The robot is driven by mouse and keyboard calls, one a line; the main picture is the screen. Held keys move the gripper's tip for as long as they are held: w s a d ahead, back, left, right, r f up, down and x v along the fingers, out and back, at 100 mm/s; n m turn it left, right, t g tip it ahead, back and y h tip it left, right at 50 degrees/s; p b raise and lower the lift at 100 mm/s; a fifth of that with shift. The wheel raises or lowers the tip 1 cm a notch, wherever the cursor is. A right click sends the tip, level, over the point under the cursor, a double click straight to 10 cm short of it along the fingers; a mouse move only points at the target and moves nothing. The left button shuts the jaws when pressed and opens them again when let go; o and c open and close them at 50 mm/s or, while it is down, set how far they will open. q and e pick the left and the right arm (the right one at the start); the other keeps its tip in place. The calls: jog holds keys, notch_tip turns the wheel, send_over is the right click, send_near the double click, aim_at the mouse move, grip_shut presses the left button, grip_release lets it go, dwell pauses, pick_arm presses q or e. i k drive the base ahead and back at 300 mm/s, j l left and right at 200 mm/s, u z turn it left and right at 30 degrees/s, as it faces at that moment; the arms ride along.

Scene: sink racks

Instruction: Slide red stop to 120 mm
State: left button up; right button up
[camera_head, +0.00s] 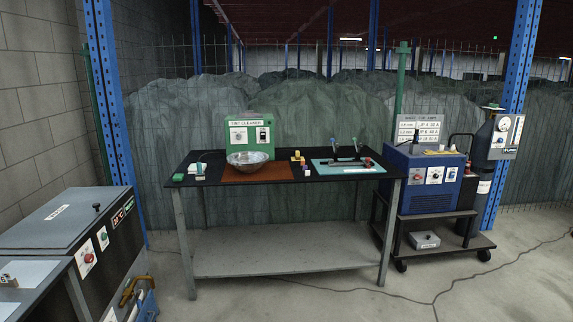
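A small red piece (367,161), which may be the red stop, sits near the right end of the teal mat (320,163) on the black-topped table (215,162). A pale strip (350,170) lies along the mat's front edge, perhaps the scale; its marks are too small to read, so I cannot tell the stop's position. Dark upright tools with blue tops (334,140) stand at the back of the mat. Neither of my grippers shows in the head view.
A metal bowl (248,158) stands on a brown mat (235,175) before a green cleaner unit (250,130). Small blocks (297,157) lie between the mats. A blue welder (428,184) on a cart stands right; a grey cabinet (70,215) stands left. A cable crosses the open floor.

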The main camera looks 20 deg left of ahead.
aim_at(368, 159)
jog(key=i+j+u, duration=0.15)
jog(key=i+j, duration=0.2)
jog(key=i+j+u, duration=0.1)
jog(key=i+j, duration=0.2)
jog(key=i, duration=0.25)
jog(key=i+j+u, duration=0.15)
jog(key=i+j, duration=0.15)
jog(key=i, duration=0.2)
